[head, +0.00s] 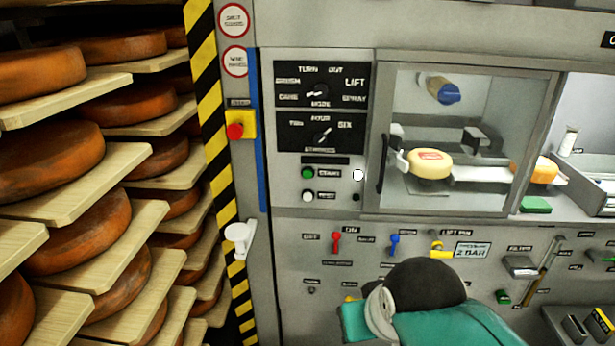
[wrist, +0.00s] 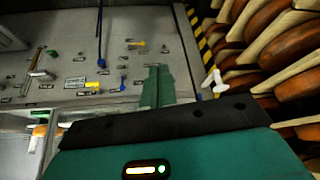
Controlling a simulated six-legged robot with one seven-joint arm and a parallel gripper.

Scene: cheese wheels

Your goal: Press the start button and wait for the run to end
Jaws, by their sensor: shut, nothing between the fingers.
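The green start button (head: 308,173) sits on the grey machine panel, left of its label, with a white button (head: 307,196) below it. Nothing covers the start button in the head view. A pale round lamp (head: 358,175) is to its right. A yellow cheese wheel (head: 430,163) with a red label is behind the machine's window. My gripper (wrist: 157,72) shows in the wrist view, its green fingers together and empty, in front of the lower panel. The start button is not visible in the wrist view. My arm is at the bottom of the head view, below the buttons.
A red emergency knob (head: 235,131) on yellow is left of the panel. Two dials, mode (head: 318,92) and strokes (head: 322,137), are above the buttons. Red (head: 336,241) and blue (head: 395,244) levers stick out lower down. A white handle (head: 240,238) and cheese shelves (head: 150,220) are at left.

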